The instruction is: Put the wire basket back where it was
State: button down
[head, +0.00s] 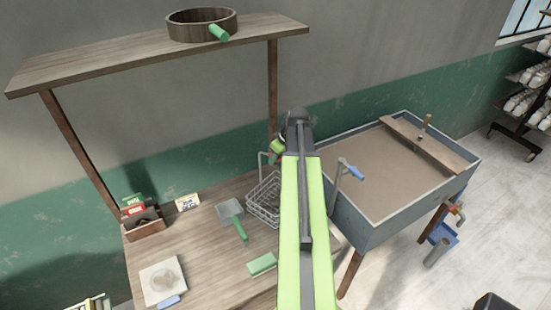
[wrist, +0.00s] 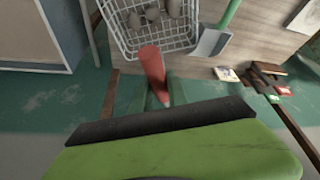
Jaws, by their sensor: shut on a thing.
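The wire basket (head: 263,203) hangs or stands at the right part of the wooden table, just left of my arm. I cannot tell whether its bottom touches the wood. It also shows at the top of the wrist view (wrist: 165,46), with several rounded lumps (wrist: 153,13) in it. My gripper (head: 277,149) is above the basket and shut on its handle; in the wrist view the fingers (wrist: 156,94) close around the red grip (wrist: 152,66). My arm hides the right side of the basket in the head view.
A dustpan (head: 230,211) with a green handle lies close left of the basket, a green block (head: 262,264) in front. A grey-walled basin (head: 392,223) stands at right. A shelf (head: 130,54) carrying a round sieve (head: 190,29) spans above. Table wood between the dustpan and white slab (head: 163,283) is clear.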

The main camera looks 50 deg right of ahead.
jog(key=shift+f, duration=0.2)
jog(key=c, duration=1.2)
grip_release()
jog(key=p+v, duration=1.6)
jog(key=v, duration=0.1)
jog(key=shift+r, duration=0.3)
